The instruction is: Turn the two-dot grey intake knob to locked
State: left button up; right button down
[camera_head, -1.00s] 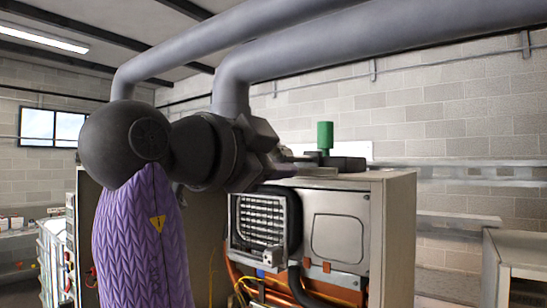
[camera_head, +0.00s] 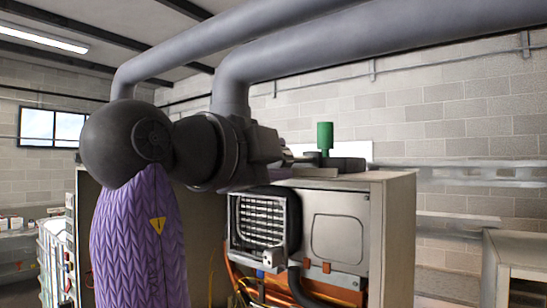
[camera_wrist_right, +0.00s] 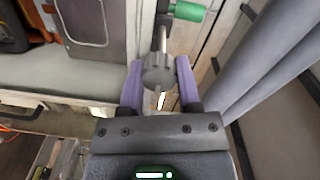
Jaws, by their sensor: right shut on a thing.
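A grey knob (camera_wrist_right: 158,72) with a lobed rim sits between the two purple fingers of my right gripper (camera_wrist_right: 159,80) in the right wrist view. The gripper is shut on it. A metal shaft runs from the knob away from the gripper. I cannot make out dots on the knob or a locked mark. In the head view my right gripper (camera_head: 286,158) is at the top of the heater cabinet (camera_head: 392,215), and its own wrist mostly hides the knob. My left gripper is in neither view.
A green cylindrical handle (camera_head: 325,137) stands on the cabinet top just beyond my gripper; it also shows in the right wrist view (camera_wrist_right: 187,11). Large grey pipes (camera_head: 300,48) run close above my right wrist. A shelf unit (camera_head: 515,255) stands at the right.

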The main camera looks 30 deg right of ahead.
jog(key=shift+f, duration=0.1)
jog(key=shift+c, duration=1.6)
grip_release()
jog(key=b+v, duration=0.3)
jog(key=v, duration=0.6)
jog(key=shift+s+a, duration=0.15)
jog(key=shift+a, duration=0.25)
